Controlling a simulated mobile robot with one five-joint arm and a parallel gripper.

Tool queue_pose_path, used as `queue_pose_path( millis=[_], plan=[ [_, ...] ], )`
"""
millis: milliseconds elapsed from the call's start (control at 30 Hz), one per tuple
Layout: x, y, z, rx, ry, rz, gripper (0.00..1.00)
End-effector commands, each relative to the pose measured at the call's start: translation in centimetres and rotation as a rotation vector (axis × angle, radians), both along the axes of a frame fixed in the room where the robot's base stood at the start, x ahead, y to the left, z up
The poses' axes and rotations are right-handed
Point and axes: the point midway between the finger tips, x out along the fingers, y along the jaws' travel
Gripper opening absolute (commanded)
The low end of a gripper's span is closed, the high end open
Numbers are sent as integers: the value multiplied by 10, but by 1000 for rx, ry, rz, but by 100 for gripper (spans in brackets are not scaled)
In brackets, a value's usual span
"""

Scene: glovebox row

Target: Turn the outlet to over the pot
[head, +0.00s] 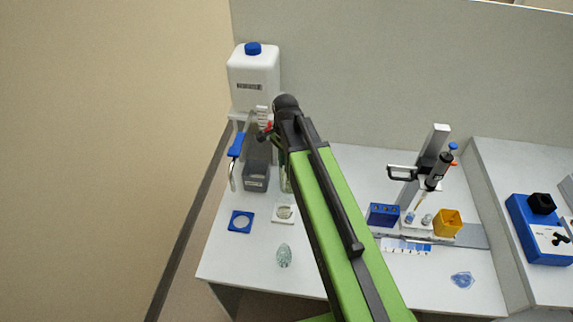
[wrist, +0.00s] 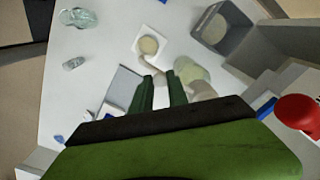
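A pale curved tube, apparently the outlet (wrist: 153,67), shows just beyond my fingertips in the wrist view, beside a pale greenish round vessel (wrist: 192,72). A small round pot (wrist: 148,44) stands on a white square mat (wrist: 133,52); it also shows in the head view (head: 284,212). The tube's end appears near the mat's edge; its height over it I cannot tell. My gripper (wrist: 160,88) is open, two dark fingers apart with nothing clearly between them. Whether a finger touches the tube I cannot tell. In the head view my arm hides the fingers and most of the vessel.
A white canister (head: 253,75) with a blue cap stands at the back left, above a blue-handled tap (head: 235,147). A grey box (head: 256,175), a blue square mat (head: 240,215) and a glass piece (head: 284,256) are nearby. A pipette stand (head: 432,150) is right.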

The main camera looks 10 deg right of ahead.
Motion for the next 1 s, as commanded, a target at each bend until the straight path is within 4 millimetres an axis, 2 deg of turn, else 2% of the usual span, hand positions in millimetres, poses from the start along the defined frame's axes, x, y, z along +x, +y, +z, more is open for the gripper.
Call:
queue_pose_path(
  millis=[100, 1000],
  plan=[
    [-1, 0, 0, -1, 2, 0, 0],
    [-2, -2, -1, -1, 5, -2, 0]
  ],
)
